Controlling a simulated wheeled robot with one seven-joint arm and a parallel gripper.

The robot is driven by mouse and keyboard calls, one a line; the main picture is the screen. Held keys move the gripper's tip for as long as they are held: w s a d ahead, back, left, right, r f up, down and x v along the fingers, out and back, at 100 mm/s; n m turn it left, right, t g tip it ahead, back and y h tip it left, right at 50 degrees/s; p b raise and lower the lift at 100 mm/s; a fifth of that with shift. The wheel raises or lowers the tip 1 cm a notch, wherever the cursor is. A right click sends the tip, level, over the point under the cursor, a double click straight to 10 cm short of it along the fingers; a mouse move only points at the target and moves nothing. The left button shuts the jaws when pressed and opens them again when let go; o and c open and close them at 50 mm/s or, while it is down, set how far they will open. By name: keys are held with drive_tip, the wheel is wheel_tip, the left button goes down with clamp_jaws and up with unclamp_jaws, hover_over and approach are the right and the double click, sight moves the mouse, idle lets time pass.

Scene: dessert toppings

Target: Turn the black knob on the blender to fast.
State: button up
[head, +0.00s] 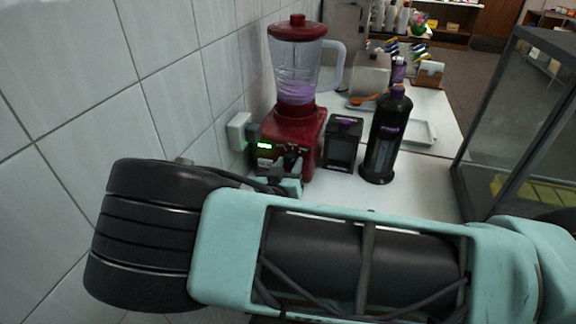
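The blender (291,132) stands against the tiled wall in the head view. It has a red base, a clear jug with something purple in it and a red lid. A small green-lit display (265,146) shows on the front of its base. My gripper (283,164) is at the front of the base, just below and right of the display. The black knob cannot be made out; my gripper covers that part of the panel. I cannot tell whether the fingers touch the knob, or whether they are open or shut.
A tall black bottle (386,138) and a black box (343,143) stand right of the blender. A white tray (421,133) lies behind the bottle. A wall socket with a plug (239,131) is at left. A glass case (520,125) stands at right. My arm fills the foreground.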

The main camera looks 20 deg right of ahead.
drive_tip(key=shift+f+m+b, duration=0.2)
drive_tip(key=shift+m+b, duration=0.3)
drive_tip(key=shift+b, duration=0.1)
drive_tip(key=shift+r, duration=0.2)
drive_tip(key=o, duration=1)
drive_tip(key=b+v, duration=0.3)
drive_tip(key=v, duration=1.4)
drive_tip(key=shift+s+a+b, duration=0.15)
drive_tip(key=shift+b, duration=0.2)
